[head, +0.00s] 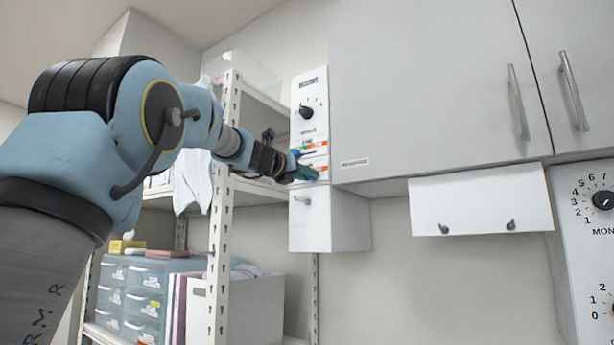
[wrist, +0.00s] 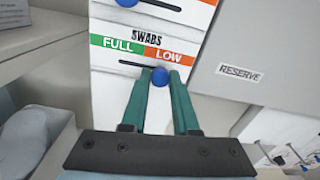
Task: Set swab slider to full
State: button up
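The white swab panel (wrist: 112,85) carries the label SWABS, with a green FULL field (wrist: 117,45) on the left and an orange LOW field (wrist: 167,57) on the right. Below the fields runs a dark slot (wrist: 133,64). The round blue slider knob (wrist: 160,76) sits on it below LOW. My gripper (wrist: 160,80) has its two teal fingers on either side of the knob, with a gap about the knob's width; it looks shut on it. The right part of the slot is hidden. In the head view my gripper (head: 297,166) is at the lower part of the panel (head: 316,92).
Another blue knob (wrist: 127,2) sits on a slot above. A grey cabinet marked RESERVE (head: 425,90) adjoins the panel on the right. A white box (head: 315,222) hangs below. A metal shelf rack (head: 222,240) with drawers stands to the left.

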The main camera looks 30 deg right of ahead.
grip_shut()
dwell(0.9)
